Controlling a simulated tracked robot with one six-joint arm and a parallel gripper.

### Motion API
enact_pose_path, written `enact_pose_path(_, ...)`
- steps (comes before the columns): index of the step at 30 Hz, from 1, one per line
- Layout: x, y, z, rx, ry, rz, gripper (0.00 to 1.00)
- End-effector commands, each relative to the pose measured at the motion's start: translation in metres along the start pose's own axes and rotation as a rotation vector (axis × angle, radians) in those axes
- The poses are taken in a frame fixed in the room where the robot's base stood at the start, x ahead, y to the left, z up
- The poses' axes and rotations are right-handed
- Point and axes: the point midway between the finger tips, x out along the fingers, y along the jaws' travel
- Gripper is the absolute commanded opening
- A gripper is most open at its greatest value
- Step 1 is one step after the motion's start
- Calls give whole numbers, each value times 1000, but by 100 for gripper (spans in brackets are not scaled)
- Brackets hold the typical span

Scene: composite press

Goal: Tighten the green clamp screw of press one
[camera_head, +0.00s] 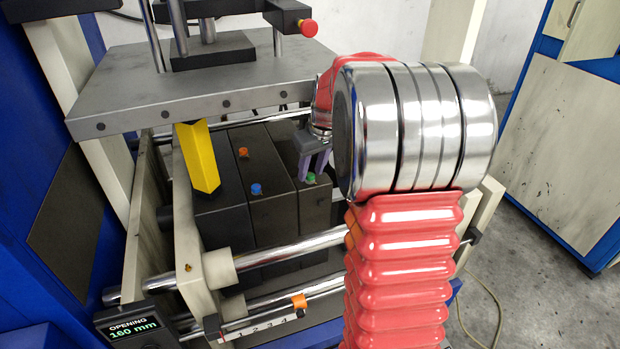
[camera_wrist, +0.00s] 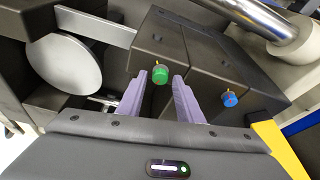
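The green clamp screw (camera_head: 310,179) sits on the top of the right dark block in the press. In the wrist view the green screw (camera_wrist: 160,76) appears between the tips of my two purple fingers. My gripper (camera_head: 312,172) points down at it, with a finger to either side. In the wrist view my gripper (camera_wrist: 159,80) is open, with a gap between each finger and the screw. I cannot tell exactly how far down the fingers reach beside it.
A blue screw (camera_head: 256,189) and an orange screw (camera_head: 243,152) sit on the neighbouring block. A grey press plate (camera_head: 200,90) overhangs behind. Steel rods (camera_head: 290,249) cross in front. A display (camera_head: 134,326) reads opening 160 mm.

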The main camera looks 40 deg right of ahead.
Motion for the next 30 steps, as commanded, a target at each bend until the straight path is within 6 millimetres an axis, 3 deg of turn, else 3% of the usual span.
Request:
enact_pose_path(6,-11,0,-3,0,0,0,33)
enact_pose_path(16,-12,0,-3,0,0,0,33)
enact_pose_path(30,4,0,2,0,-1,0,33)
